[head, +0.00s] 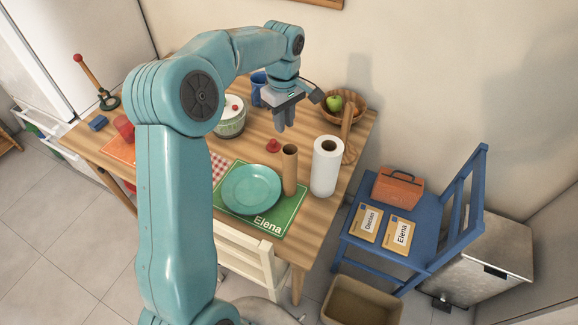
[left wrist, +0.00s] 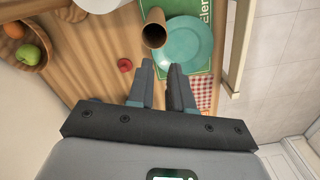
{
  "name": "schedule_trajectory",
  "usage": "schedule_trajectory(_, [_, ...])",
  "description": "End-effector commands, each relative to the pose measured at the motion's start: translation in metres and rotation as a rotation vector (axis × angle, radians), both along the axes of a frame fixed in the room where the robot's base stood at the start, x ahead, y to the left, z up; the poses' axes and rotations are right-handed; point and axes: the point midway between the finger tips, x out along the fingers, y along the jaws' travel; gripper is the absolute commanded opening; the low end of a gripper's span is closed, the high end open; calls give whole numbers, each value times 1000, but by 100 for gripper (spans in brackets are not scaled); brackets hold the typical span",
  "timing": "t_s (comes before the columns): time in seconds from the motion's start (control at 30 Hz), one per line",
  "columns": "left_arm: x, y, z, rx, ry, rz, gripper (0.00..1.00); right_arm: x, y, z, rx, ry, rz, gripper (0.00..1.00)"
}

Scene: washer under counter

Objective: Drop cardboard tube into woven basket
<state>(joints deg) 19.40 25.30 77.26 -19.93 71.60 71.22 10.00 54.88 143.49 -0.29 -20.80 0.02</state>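The cardboard tube (head: 290,168) is a brown hollow cylinder. It stands upright at the edge of the green placemat (head: 290,210), beside the teal plate (head: 251,188). In the left wrist view the tube (left wrist: 154,28) shows its open end, beyond the fingertips. A tan, open-topped basket (head: 362,302) stands on the floor at the bottom right; its weave is hard to make out. My left gripper (head: 285,124) is above the table, behind the tube and apart from it. Its fingers (left wrist: 160,66) are parted with an empty gap. My right gripper is not in view.
A paper towel roll (head: 326,166) stands close right of the tube. A red knob-like thing (head: 273,145) lies behind it. A fruit bowl (head: 352,106) is at the back right. A blue chair (head: 395,225) stands behind the floor basket; a cream chair (head: 250,255) is at the table's front.

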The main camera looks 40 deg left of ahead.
Motion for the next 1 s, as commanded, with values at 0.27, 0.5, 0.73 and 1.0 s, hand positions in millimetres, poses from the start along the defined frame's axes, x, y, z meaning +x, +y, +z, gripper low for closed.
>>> schedule_trajectory(0.27, [-7, -5, -56, -2, 6, -1, 20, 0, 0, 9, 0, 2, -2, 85])
schedule_trajectory(0.5, [-7, -4, -98, -1, 2, 1, 20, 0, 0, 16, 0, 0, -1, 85])
schedule_trajectory(0.73, [-6, -2, -119, -2, 4, 0, 20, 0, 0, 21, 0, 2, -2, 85])
schedule_trajectory(1.0, [-5, -1, -157, -1, 1, 0, 20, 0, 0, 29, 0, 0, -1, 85])
